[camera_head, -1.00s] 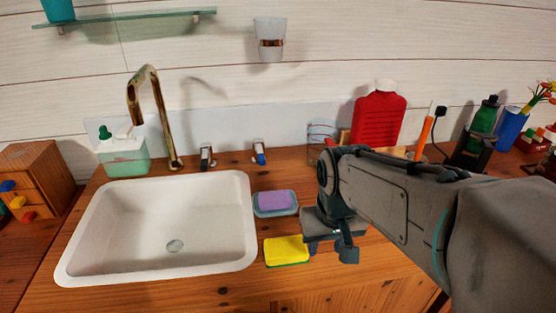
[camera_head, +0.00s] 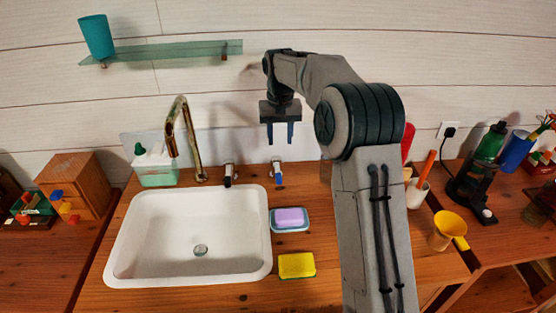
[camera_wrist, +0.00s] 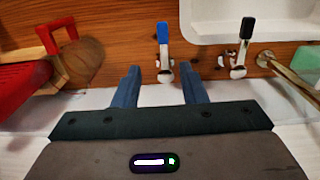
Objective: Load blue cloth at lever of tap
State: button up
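My gripper (camera_head: 280,142) points down above the back edge of the counter, in line with the blue-tipped tap lever (camera_head: 277,172) and apart from it. In the wrist view my gripper (camera_wrist: 161,70) has two blue fingers spread with nothing between them; the blue-tipped lever (camera_wrist: 163,38) lies in line with the gap. A black-tipped lever (camera_head: 229,174) stands to its left in the head view; it also shows in the wrist view (camera_wrist: 243,45). The gold tap spout (camera_head: 188,140) rises behind the sink. I see no blue cloth in either view.
The white sink (camera_head: 190,268) is empty. A purple sponge (camera_head: 290,216) sits in a dish, with a yellow sponge (camera_head: 296,265) in front. A glass shelf (camera_head: 170,54) juts from the wall at upper left. A soap dispenser (camera_head: 155,168) stands beside the spout.

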aim_at(278, 173)
jog(key=f, duration=0.4)
jog(key=w+f+p, duration=0.1)
jog(key=f, duration=0.8)
jog(key=shift+w+a+f+p, duration=0.15)
jog(key=shift+a+f+p, duration=0.15)
jog(key=shift+f, duration=0.1)
grip_shut()
